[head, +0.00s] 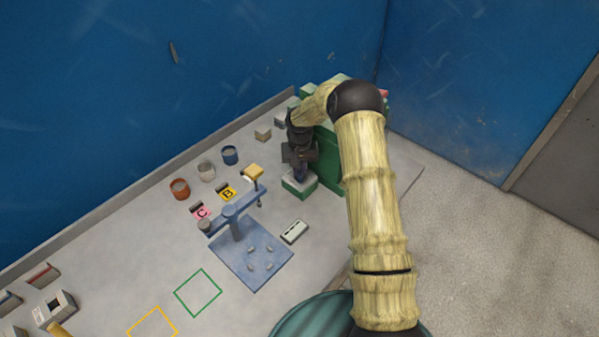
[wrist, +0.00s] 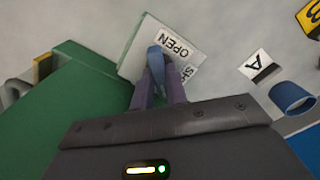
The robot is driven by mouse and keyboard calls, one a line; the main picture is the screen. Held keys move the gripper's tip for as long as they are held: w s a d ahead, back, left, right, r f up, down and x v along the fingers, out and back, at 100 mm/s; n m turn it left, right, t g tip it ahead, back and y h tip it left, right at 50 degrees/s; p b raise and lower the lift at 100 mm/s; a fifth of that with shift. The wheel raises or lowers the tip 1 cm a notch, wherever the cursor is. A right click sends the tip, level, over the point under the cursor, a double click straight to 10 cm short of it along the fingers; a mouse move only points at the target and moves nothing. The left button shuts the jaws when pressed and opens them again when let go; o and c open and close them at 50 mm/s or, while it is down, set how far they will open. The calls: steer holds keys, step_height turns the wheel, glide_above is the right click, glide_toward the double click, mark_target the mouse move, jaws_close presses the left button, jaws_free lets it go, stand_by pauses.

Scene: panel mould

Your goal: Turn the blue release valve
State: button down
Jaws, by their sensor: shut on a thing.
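The blue release valve (wrist: 156,62) shows in the wrist view as a blue handle between my fingers. My gripper (wrist: 160,82) is shut on it. The valve sits by a pale plate (wrist: 150,38) with the word OPEN and a second, partly hidden word. In the head view my gripper (head: 299,170) points down over a small green-and-white block (head: 299,187) beside the green machine (head: 331,150). The valve itself is hard to make out in the head view, behind my gripper.
A blue stand (head: 250,258) with an arm stands left of my gripper. Behind it are a blue cup (head: 230,155), a white cup (head: 206,171) and a brown cup (head: 180,189). A small pale device (head: 294,232) lies near the stand. Green and yellow outlines mark the bare front tabletop.

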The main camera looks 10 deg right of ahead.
mark_target(300, 171)
steer(key=n, duration=0.4)
steer(key=shift+r, duration=0.15)
steer(key=shift+a+n, duration=0.1)
steer(key=shift+n, duration=0.2)
steer(key=n+p, duration=0.1)
steer(key=n, duration=0.2)
steer(key=shift+w+r+n, duration=0.1)
steer(key=shift+n, duration=0.3)
steer(key=c, duration=1.4)
jaws_free()
step_height(300, 171, up, 17)
steer(key=b, duration=0.4)
